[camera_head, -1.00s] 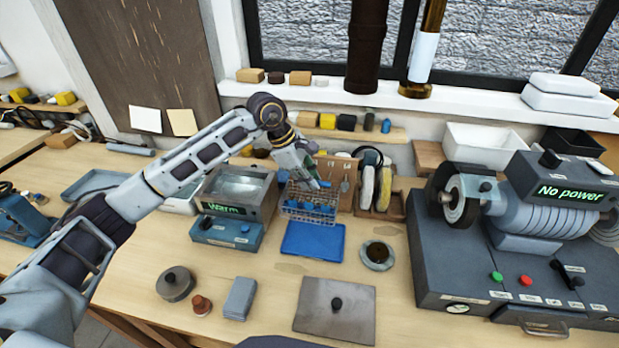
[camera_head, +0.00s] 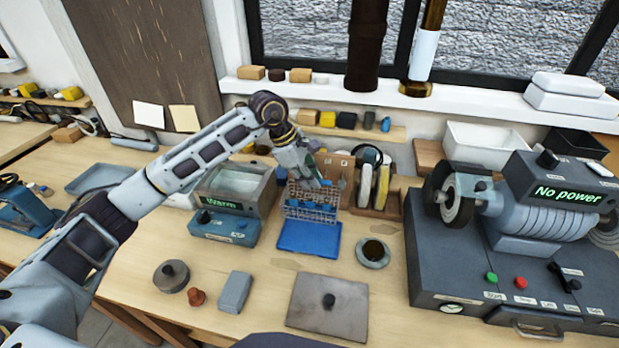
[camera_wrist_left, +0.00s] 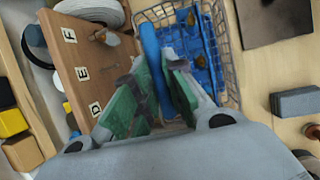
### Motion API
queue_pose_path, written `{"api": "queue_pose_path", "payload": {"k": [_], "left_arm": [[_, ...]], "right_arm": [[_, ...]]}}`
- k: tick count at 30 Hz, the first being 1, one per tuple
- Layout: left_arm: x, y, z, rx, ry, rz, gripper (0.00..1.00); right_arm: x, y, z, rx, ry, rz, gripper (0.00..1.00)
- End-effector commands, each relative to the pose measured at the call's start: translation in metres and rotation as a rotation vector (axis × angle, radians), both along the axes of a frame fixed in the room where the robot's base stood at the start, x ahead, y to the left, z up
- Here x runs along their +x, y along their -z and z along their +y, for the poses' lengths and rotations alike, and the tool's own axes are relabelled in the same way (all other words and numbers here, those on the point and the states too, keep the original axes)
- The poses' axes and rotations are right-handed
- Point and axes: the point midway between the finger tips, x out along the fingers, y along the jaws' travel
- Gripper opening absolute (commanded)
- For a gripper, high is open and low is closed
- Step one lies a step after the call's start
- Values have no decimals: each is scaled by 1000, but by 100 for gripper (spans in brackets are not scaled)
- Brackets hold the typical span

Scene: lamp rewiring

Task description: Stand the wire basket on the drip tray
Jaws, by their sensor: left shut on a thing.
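The wire basket (camera_head: 311,207) is a small grey mesh basket behind the blue drip tray (camera_head: 308,239) in the head view. Blue pieces with brass-coloured tops show inside the basket (camera_wrist_left: 226,62) in the left wrist view. My left gripper (camera_head: 317,180) is over the basket. In the left wrist view, my left gripper (camera_wrist_left: 157,66) has its green-padded fingers shut on the basket's blue handle bar (camera_wrist_left: 150,50). The basket's lower edge overlaps the tray's back edge in the picture; whether they touch I cannot tell. My right gripper is out of view.
A heated bath (camera_head: 236,190) marked "Warm" stands left of the basket. A lettered wooden board (camera_wrist_left: 88,62) is close beside my left gripper. A round dish (camera_head: 373,253) lies right of the tray, and a metal plate (camera_head: 327,307) in front. A grinder (camera_head: 510,240) stands at right.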

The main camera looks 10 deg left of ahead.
Motion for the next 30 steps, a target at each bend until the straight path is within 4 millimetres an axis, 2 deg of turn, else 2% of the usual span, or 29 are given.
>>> {"api": "queue_pose_path", "payload": {"k": [12,21,30], "left_arm": [[0,11,0,-1,0,0,0],[0,25,0,-1,0,0,0],[0,30,0,-1,0,-1,0]], "right_arm": [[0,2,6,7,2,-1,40],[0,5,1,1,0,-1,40],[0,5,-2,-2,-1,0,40]]}}
